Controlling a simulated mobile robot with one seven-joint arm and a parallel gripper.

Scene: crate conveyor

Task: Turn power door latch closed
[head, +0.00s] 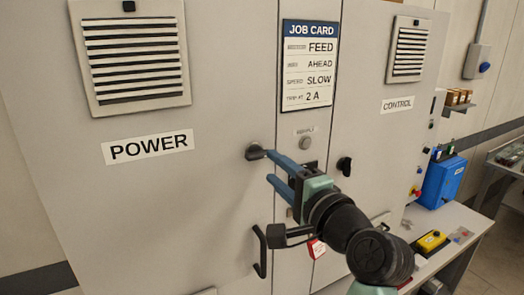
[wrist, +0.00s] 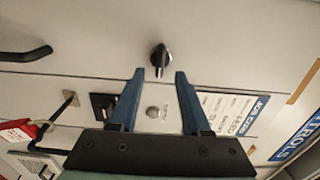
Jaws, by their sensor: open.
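The power door (head: 190,215) is the large pale panel on the left in the head view, labelled POWER. Its latch (head: 254,152) is a dark knob near the door's right edge. In the wrist view the latch (wrist: 160,57) is a black knob with a narrow pointer aimed towards my gripper. My gripper (head: 268,167) is open, with blue fingers reaching left to the latch. In the wrist view my gripper (wrist: 159,74) has a fingertip on each side of the pointer's end. I see no clear contact. The door's seam shows beside the latch.
The control door (head: 385,140) has its own black latch (head: 344,166) right of my gripper. A job card (head: 310,65) and a round grey button (head: 305,143) sit between the doors. A black pull handle (head: 260,250) and a red tag (head: 317,248) are below.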

